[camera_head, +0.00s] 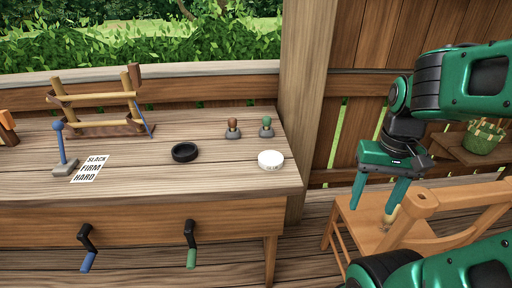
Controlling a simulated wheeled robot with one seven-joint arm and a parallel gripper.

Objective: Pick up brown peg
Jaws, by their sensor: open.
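The brown peg (233,124) stands upright in a small grey base on the wooden workbench, near its right end. A similar green peg (267,122) in a grey base stands just to its right. My gripper (375,197) is open, with its two green fingers pointing down and apart. It hangs off to the right of the bench, above or near a wooden chair, well away from the brown peg. Nothing shows between the fingers.
A white round disc (271,159) and a black ring (185,152) lie on the bench (235,185). A wooden frame (97,108), a blue lever (63,145) and a label card (89,168) are to the left. A wooden post (308,100) and chair (440,226) stand on the right.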

